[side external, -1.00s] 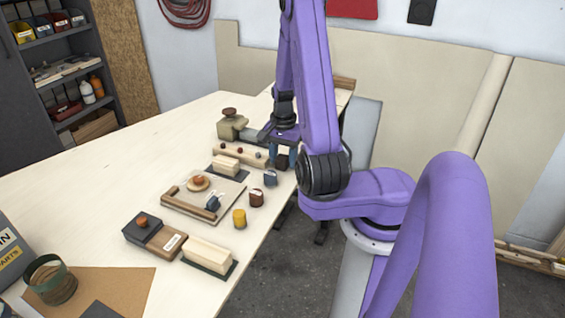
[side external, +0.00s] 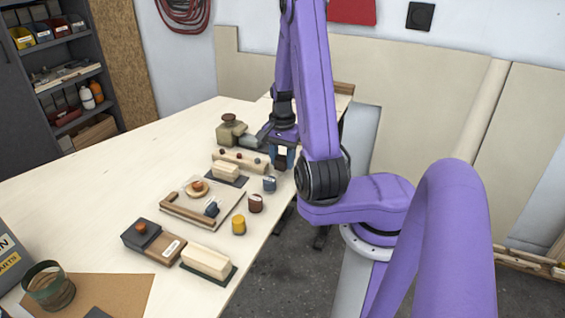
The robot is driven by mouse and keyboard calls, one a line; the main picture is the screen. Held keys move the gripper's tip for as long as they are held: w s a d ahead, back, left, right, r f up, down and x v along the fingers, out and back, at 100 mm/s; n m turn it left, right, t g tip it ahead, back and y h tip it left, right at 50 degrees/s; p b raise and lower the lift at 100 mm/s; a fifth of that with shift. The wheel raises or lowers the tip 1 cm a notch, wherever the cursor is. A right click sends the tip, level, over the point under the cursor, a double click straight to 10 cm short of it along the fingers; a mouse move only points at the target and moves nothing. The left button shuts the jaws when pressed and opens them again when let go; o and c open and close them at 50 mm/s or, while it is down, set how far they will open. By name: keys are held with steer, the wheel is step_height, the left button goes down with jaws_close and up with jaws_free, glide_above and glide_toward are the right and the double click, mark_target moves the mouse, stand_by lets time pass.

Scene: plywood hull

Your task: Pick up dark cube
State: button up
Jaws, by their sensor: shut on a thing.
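My gripper (side external: 283,159) is at the far right edge of the plywood table, by the wooden rail with several small knobs (side external: 240,161). It points down and is shut on a small dark object, which I take to be the dark cube (side external: 281,164). The cube is small and mostly hidden by the fingers, so I cannot tell whether it still touches the table.
Small blue-grey (side external: 270,184), dark red (side external: 255,203) and yellow (side external: 238,225) pieces stand near the table's right edge. A board with a wooden bar (side external: 187,209) lies left of them. An olive vise-like object (side external: 230,129) stands behind.

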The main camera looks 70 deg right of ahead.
steer(key=s+a+r, duration=0.7)
steer(key=s+r, duration=0.4)
steer(key=s, duration=0.1)
steer(key=shift+r, duration=0.15)
steer(key=shift+s, duration=0.1)
